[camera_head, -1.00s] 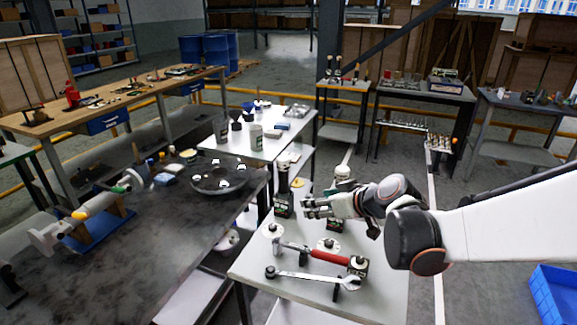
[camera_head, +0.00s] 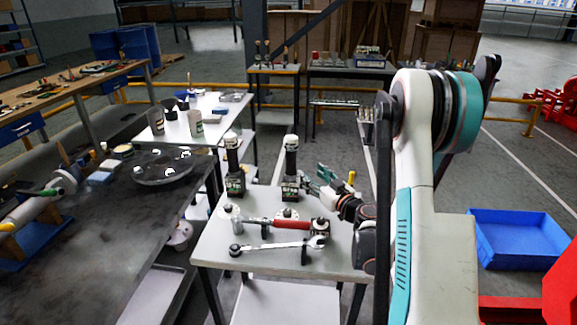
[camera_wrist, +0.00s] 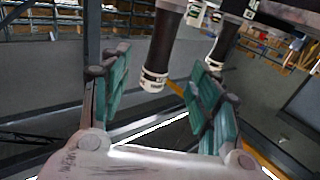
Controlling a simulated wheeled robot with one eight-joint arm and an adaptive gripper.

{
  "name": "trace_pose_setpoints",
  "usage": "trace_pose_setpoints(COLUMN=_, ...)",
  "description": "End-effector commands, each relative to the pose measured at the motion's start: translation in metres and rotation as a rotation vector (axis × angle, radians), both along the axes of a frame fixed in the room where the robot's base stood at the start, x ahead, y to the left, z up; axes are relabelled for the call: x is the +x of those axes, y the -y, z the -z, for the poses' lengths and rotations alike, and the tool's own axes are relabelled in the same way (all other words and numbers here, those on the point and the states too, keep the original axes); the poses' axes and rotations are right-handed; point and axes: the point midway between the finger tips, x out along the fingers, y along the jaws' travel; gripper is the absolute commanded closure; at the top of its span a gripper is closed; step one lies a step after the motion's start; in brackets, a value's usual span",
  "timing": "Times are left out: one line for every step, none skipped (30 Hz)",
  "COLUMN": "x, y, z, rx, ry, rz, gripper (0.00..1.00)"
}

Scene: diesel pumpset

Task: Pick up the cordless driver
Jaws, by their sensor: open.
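Two similar dark upright tools with pale tops and green-marked bases stand on the small light table (camera_head: 212,245). These look like cordless drivers: a left one (camera_head: 234,168) and a right one (camera_head: 291,168). My gripper (camera_head: 314,182) is open just to the right of the right tool, at about the height of its lower half. In the wrist view, which looks upside down, one dark tool (camera_wrist: 162,45) shows beyond and between the spread green fingers. The other (camera_wrist: 226,42) is farther right, past the right finger. Nothing is seen held, and contact cannot be told.
A red-handled tool (camera_head: 280,224) and a steel wrench (camera_head: 275,246) lie on holders at the table's front. A dark bench (camera_head: 110,230) stands at left. A blue bin (camera_head: 515,240) is on the floor at right. A pale table (camera_head: 170,135) stands behind.

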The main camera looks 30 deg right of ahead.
Motion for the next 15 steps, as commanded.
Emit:
trace_pose_setpoints(x=0.007, y=-0.001, z=-0.005, rx=0.0, ry=0.0, rz=-0.002, gripper=0.44)
trace_pose_setpoints(x=0.011, y=-0.002, z=-0.005, rx=0.0, ry=0.0, rz=-0.002, gripper=0.44)
trace_pose_setpoints(x=0.017, y=-0.002, z=-0.006, rx=0.0, ry=-0.001, rz=-0.003, gripper=0.44)
trace_pose_setpoints(x=0.022, y=-0.003, z=-0.006, rx=0.0, ry=-0.001, rz=-0.004, gripper=0.44)
trace_pose_setpoints(x=0.026, y=-0.004, z=-0.006, rx=0.0, ry=-0.001, rz=-0.004, gripper=0.44)
trace_pose_setpoints(x=0.032, y=-0.004, z=-0.006, rx=0.001, ry=-0.001, rz=-0.003, gripper=0.44)
trace_pose_setpoints(x=0.036, y=-0.004, z=-0.006, rx=0.001, ry=-0.001, rz=-0.003, gripper=0.44)
trace_pose_setpoints(x=0.04, y=-0.004, z=-0.006, rx=0.001, ry=-0.001, rz=-0.003, gripper=0.44)
trace_pose_setpoints(x=0.045, y=-0.005, z=-0.006, rx=0.001, ry=-0.001, rz=-0.004, gripper=0.44)
trace_pose_setpoints(x=0.049, y=-0.006, z=-0.006, rx=0.001, ry=-0.001, rz=-0.004, gripper=0.44)
trace_pose_setpoints(x=0.052, y=-0.006, z=-0.005, rx=0.001, ry=-0.001, rz=-0.004, gripper=0.44)
trace_pose_setpoints(x=0.059, y=-0.006, z=-0.001, rx=0.001, ry=-0.001, rz=-0.003, gripper=0.44)
trace_pose_setpoints(x=0.063, y=-0.006, z=0.0, rx=0.001, ry=-0.001, rz=-0.003, gripper=0.44)
trace_pose_setpoints(x=0.067, y=-0.007, z=0.0, rx=0.001, ry=-0.001, rz=-0.003, gripper=0.44)
trace_pose_setpoints(x=0.071, y=-0.007, z=0.001, rx=0.001, ry=-0.001, rz=-0.003, gripper=0.44)
